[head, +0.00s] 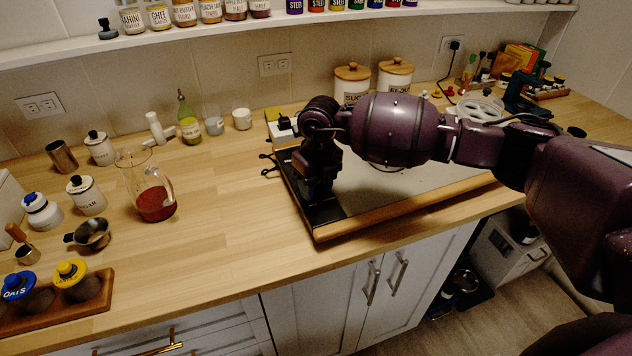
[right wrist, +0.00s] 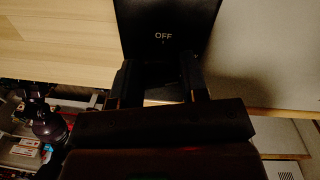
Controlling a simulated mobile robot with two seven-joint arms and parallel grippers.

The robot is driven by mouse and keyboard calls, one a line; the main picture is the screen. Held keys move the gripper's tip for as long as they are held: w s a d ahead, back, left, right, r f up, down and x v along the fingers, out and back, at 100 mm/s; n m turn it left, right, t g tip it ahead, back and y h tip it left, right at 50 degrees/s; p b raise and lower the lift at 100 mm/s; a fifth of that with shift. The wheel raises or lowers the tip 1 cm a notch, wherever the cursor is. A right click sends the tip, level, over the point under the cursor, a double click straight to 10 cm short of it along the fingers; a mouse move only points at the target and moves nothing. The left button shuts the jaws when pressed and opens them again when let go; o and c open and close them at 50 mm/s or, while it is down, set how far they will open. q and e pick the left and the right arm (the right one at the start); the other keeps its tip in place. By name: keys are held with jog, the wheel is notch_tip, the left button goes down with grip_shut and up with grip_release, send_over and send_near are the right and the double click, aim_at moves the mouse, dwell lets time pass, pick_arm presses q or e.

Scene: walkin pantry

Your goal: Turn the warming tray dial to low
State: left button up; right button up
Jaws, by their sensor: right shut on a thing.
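The warming tray (head: 410,201) lies on the wooden counter, with a pale top and a wooden front edge. A black control panel (right wrist: 165,15) at its left end carries the word OFF, readable in the right wrist view. My right gripper (right wrist: 160,78) points down over this panel, its fingers either side of a dark space just below OFF. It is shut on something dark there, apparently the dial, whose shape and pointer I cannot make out. In the head view the right gripper (head: 317,200) covers the dial's place. My left gripper is out of view.
A glass jug with red liquid (head: 155,203) stands left of the tray. White jars, cups and an oil bottle (head: 188,120) stand farther left and back. Two lidded canisters (head: 352,85) stand behind the tray. The counter between jug and tray is clear.

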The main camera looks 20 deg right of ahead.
aim_at(319, 183)
jog(key=shift+d+r+m, duration=0.1)
jog(key=shift+m, duration=0.4)
jog(key=o, duration=0.9)
notch_tip(319, 183, up, 11)
jog(key=shift+d, duration=0.35)
